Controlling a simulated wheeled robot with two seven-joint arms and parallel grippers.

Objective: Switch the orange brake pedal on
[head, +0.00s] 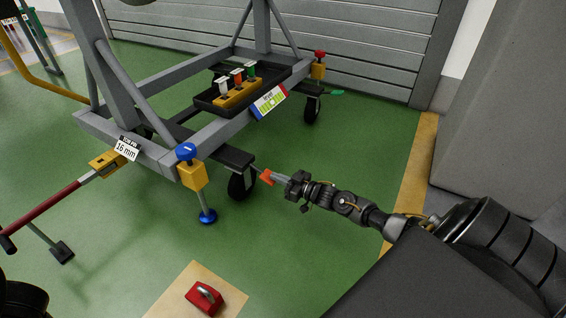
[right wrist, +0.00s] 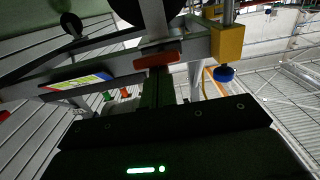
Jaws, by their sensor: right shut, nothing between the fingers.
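The orange brake pedal (head: 266,177) sticks out beside the near caster wheel (head: 242,186) of the grey stand. It also shows in the right wrist view as an orange-red bar (right wrist: 158,60) just beyond the fingertips. My right gripper (head: 273,178) is shut and empty, its tips right at the pedal; I cannot tell whether they touch. The fingers partly cover the pedal, so its exact tilt is hard to see. My left gripper does not show.
The stand's grey frame (head: 215,135) carries a black tray (head: 215,101). A yellow jack with a blue knob (head: 187,151) stands left of the caster. A green pedal (head: 337,92) is at the far caster.

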